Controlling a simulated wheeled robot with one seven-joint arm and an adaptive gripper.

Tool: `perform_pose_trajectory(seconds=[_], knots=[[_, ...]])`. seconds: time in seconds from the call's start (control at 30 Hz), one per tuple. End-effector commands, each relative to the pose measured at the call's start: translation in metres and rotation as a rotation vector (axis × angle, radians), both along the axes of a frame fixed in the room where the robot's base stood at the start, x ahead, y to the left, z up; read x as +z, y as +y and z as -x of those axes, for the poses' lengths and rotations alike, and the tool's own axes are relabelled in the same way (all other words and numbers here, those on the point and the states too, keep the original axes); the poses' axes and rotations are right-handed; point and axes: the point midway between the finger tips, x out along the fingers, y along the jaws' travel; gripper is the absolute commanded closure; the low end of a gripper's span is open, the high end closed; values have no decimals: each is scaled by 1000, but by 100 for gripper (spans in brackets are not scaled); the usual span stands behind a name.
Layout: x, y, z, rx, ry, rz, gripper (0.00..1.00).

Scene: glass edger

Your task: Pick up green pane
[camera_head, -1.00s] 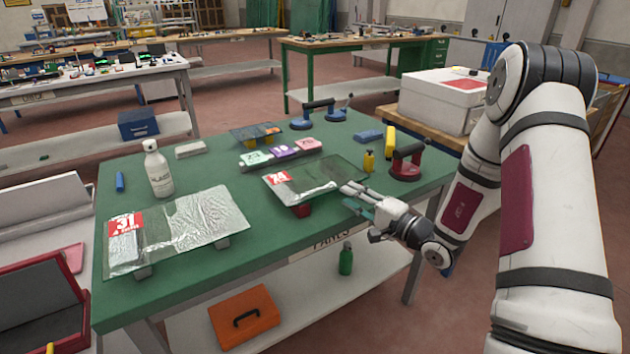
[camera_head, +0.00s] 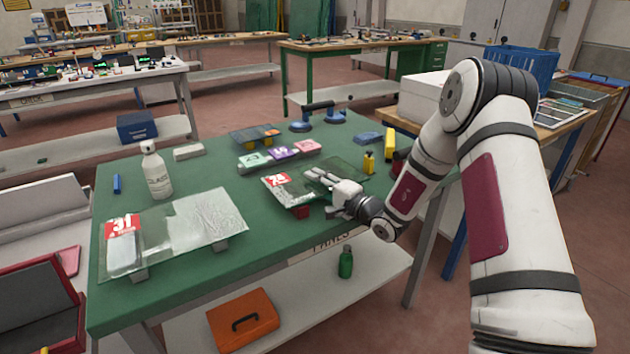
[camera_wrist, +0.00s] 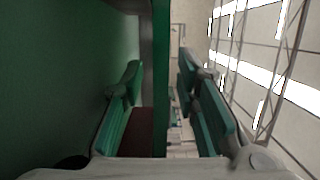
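A flat glass pane with a red and white "24" label (camera_head: 287,191) lies raised on small red supports on the green table; its glass looks greenish. My gripper (camera_head: 313,178) is at the pane's near right edge and hides part of it. In the wrist view the pane shows edge-on as a dark green upright strip (camera_wrist: 160,65) between the two green-padded fingers of my gripper (camera_wrist: 163,105). The fingers are open, one on each side of the pane, with gaps visible between pads and pane.
A clear textured pane labelled "31" (camera_head: 175,232) lies on the table's left, near a white bottle (camera_head: 156,170). An orange case (camera_head: 243,318) is on the lower shelf.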

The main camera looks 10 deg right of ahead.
Motion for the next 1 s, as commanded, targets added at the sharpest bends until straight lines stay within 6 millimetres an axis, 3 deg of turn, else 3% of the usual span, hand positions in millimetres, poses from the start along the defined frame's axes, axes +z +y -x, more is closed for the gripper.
perform_pose_trajectory(seconds=[0.23,0.37,0.4,1.0], knots=[[0,1,-2,0,0,0,72],[0,1,-1,0,0,0,99],[0,1,-1,0,0,0,100],[7,1,-2,0,-4,0,100]])
